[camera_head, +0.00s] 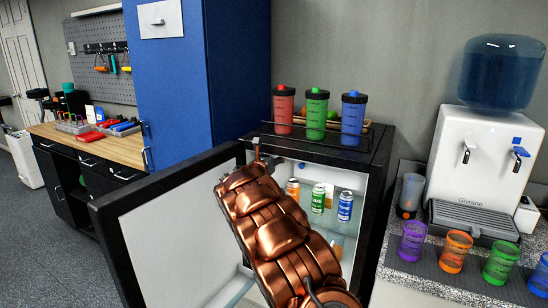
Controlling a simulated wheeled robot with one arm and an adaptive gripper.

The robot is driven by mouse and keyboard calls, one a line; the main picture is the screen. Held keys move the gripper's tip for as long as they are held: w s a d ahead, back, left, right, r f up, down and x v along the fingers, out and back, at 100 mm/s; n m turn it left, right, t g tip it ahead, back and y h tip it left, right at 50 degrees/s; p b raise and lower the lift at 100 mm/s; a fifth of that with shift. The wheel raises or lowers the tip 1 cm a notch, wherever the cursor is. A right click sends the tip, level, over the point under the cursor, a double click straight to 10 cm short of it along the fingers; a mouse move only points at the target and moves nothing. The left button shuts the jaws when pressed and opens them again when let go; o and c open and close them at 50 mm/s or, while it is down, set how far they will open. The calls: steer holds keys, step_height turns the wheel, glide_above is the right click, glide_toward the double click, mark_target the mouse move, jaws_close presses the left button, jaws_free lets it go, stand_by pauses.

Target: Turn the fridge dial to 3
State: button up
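The small black fridge (372,150) stands against the wall with its door (185,225) swung wide open to the left. Its lit white interior shows an orange can (293,188), a green can (318,198) and a blue can (345,206) on a shelf. I cannot make out the dial; my copper arm covers much of the opening. My gripper (257,152) is at the far end of the arm, near the upper left of the fridge opening. It is small and mostly hidden, so its fingers cannot be read.
A tray with red, green and blue bottles (317,112) stands on the fridge. A tall blue cabinet (172,80) is behind the door. On the right, a counter (437,270) holds a water dispenser (470,165) and several colored cups. Floor at lower left is clear.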

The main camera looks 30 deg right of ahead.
jaws_close()
stand_by(0.5)
steer(key=shift+f+b, duration=0.15)
steer(key=shift+b, duration=0.4)
steer(key=m+b, duration=0.9)
steer(key=b, duration=0.1)
steer(key=m+h+b, duration=0.1)
steer(key=m+b, duration=0.8)
steer(key=b, duration=0.2)
steer(key=shift+f+g, duration=0.15)
steer(key=shift+g, duration=0.25)
steer(key=shift+m, duration=0.4)
